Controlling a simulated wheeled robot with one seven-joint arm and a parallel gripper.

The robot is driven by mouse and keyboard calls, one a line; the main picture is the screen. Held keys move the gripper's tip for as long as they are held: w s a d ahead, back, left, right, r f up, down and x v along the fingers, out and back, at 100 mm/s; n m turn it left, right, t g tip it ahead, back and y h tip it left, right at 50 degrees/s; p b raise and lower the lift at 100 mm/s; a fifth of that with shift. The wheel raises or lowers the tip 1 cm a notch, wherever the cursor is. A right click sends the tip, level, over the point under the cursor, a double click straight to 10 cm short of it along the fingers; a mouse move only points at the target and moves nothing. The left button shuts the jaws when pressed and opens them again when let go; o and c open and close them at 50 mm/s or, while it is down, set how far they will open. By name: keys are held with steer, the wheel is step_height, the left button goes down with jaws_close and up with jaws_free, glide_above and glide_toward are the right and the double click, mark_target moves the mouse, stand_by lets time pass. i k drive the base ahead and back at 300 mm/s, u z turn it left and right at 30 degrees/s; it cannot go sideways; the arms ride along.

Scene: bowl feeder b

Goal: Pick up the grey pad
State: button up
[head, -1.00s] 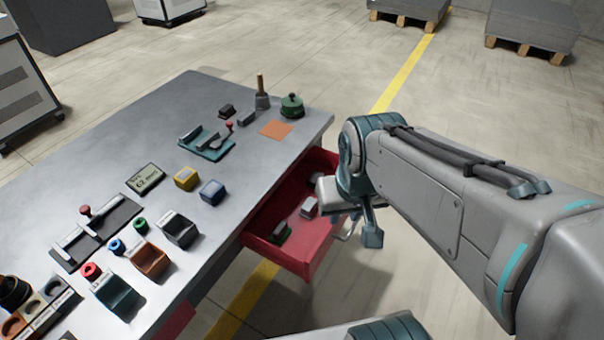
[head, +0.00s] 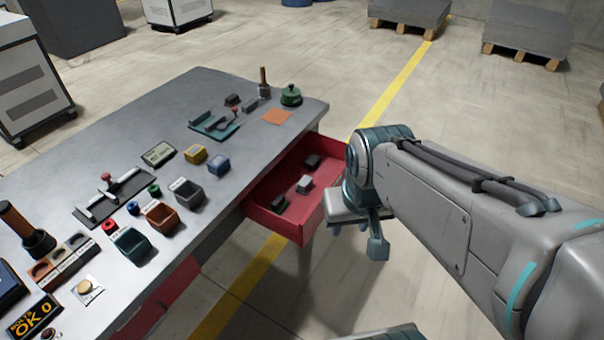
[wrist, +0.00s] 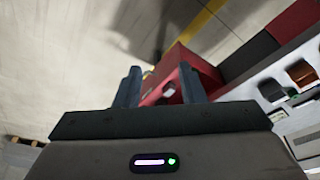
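The red drawer (head: 300,229) stands pulled out from the table. Several small grey-topped pieces lie in it: one with a green side (head: 279,203) near the front left, a lighter grey one (head: 305,184) in the middle, and a darker one (head: 312,161) at the back. I cannot tell for sure which is the grey pad. My gripper (wrist: 160,82) is open, its two fingers apart with nothing between them. The wrist view shows the drawer beyond the fingers, with a small grey piece (wrist: 168,91) inside.
The drawer walls rise around the pieces.

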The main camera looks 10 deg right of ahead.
mark_target(304, 186)
steer(key=u, duration=0.3)
steer(key=i, duration=0.95)
steer(key=u, duration=0.1)
